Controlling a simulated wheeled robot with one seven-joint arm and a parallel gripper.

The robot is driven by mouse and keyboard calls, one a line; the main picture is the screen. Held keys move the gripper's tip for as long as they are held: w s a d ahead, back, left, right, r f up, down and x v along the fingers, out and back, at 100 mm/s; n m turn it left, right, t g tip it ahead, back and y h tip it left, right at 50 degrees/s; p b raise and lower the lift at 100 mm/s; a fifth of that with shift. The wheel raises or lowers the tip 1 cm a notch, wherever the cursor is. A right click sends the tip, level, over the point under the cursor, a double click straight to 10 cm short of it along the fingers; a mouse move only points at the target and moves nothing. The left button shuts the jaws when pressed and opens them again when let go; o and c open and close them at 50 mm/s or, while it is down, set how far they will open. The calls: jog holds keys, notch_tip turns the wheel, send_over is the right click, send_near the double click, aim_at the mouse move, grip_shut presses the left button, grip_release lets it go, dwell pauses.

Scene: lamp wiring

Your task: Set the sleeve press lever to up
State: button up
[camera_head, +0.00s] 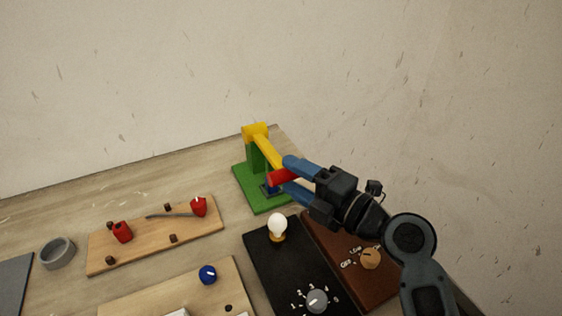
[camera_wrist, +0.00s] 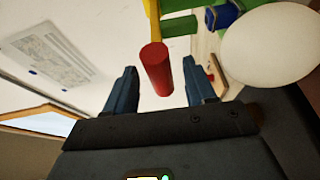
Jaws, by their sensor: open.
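The sleeve press has a green base (camera_head: 262,201) and post, with a yellow lever arm (camera_head: 267,151) sloping down to the right. Its red handle (camera_head: 283,178) is at the lever's lower end. My gripper (camera_head: 289,176) is open, with its blue fingers at the red handle. In the wrist view the red handle (camera_wrist: 157,69) stands between the two fingertips of my gripper (camera_wrist: 166,80), with gaps on both sides. A blue part (camera_head: 271,189) sits below the handle on the base. It also shows in the wrist view (camera_wrist: 222,15).
A black board (camera_head: 270,262) with a white bulb (camera_head: 278,224) and a grey knob lies in front of the press. A brown board (camera_head: 326,245) with an orange knob (camera_head: 371,258) lies under my arm. A wooden board (camera_head: 145,241) with red connectors is at left.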

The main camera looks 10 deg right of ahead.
aim_at(270, 160)
jog(key=shift+p+x, duration=0.45)
jog(key=shift+x, duration=1.4)
jog(key=shift+c, duration=0.5)
grip_shut()
